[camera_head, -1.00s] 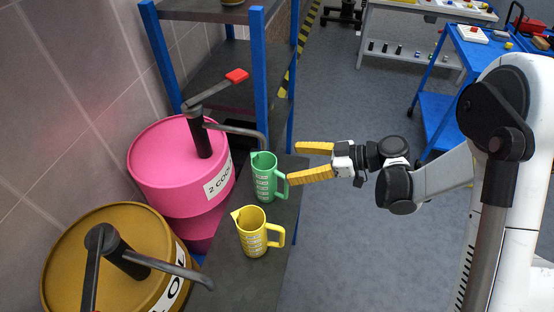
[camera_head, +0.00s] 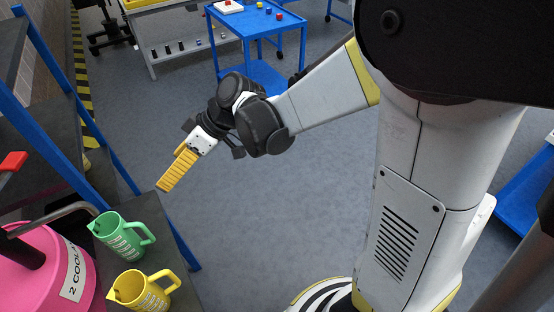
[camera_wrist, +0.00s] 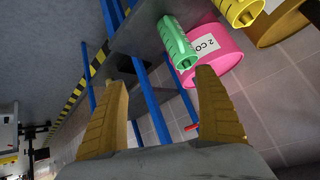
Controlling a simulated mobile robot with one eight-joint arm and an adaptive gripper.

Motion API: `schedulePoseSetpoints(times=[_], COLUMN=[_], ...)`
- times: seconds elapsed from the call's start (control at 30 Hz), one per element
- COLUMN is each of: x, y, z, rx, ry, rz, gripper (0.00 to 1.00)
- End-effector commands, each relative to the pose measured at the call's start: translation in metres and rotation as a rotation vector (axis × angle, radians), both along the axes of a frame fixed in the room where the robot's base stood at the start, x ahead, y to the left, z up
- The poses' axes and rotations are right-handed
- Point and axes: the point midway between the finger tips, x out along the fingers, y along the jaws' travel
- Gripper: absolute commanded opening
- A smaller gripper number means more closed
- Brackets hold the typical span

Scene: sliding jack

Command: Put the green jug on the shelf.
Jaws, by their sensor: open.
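The green jug (camera_head: 120,236) stands upright on a dark bench at the lower left, under the pump spout of the pink drum, with its handle toward the right. It also shows in the wrist view (camera_wrist: 177,42), beyond and between my fingertips. My gripper (camera_head: 168,180) is above and to the right of the jug in the head view, apart from it. Its yellow fingers are spread and empty in the wrist view (camera_wrist: 165,78). The shelf, a rack with blue posts (camera_head: 52,92) and dark boards (camera_head: 92,172), stands at the left behind the jug.
A yellow jug (camera_head: 140,290) stands close in front of the green one. The pink drum (camera_head: 40,270) with its pump and red-tipped lever (camera_head: 12,162) is left of the jugs. Open grey floor (camera_head: 270,200) lies right of the bench. A blue cart (camera_head: 255,30) stands farther back.

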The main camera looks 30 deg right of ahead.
Motion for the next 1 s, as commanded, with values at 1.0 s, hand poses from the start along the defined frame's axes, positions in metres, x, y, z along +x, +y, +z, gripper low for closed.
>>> schedulePoseSetpoints(times=[1.0], x=[-0.133], y=[-0.21], z=[0.057], rx=[-0.28], ry=[0.004], rz=[-1.078], gripper=[0.82])
